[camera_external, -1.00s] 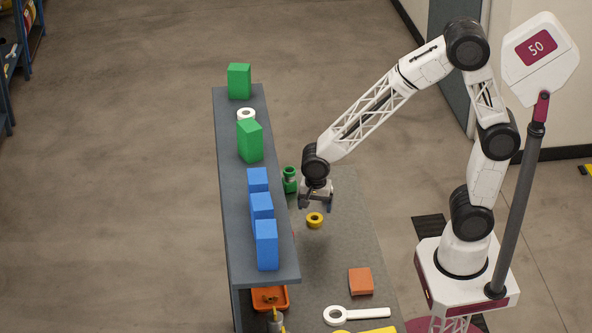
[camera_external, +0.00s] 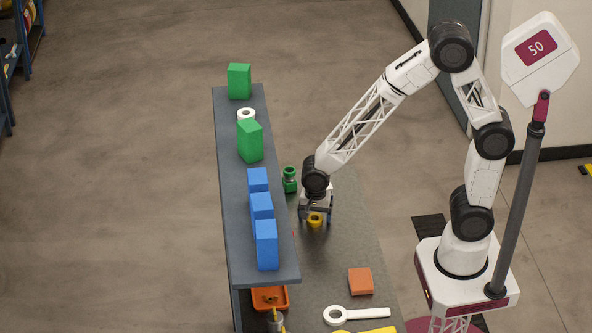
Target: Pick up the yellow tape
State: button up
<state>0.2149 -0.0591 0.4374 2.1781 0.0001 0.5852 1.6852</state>
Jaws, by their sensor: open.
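The yellow tape (camera_external: 315,220) is a small ring lying on the grey workbench (camera_external: 335,255), near its far half. My gripper (camera_external: 315,216) points down over the tape, with a finger showing on its left and right sides. The jaws are open, and the upper part of the tape is partly hidden by the gripper. I cannot tell whether the fingers touch the tape.
A green bottle-like object (camera_external: 290,180) stands close to the left of my gripper. A raised shelf (camera_external: 226,170) with green and blue blocks runs along the left. An orange block (camera_external: 361,281) and a white ring-ended tool (camera_external: 355,315) lie nearer the front.

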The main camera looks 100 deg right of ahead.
aim_at(315, 217)
jog(key=shift+c, duration=0.3)
jog(key=c, duration=0.9)
jog(key=shift+c, duration=0.2)
jog(key=shift+r, duration=0.75)
notch_tip(315, 217, up, 2)
jog(key=shift+r, duration=0.1)
jog(key=s+a, duration=0.1)
jog(key=s, duration=0.4)
jog(key=s+a+r, duration=0.1)
jog(key=s, duration=0.4)
jog(key=s+a, duration=0.1)
jog(key=s, duration=0.4)
jog(key=shift+s+a+r, duration=0.15)
jog(key=shift+s, duration=0.15)
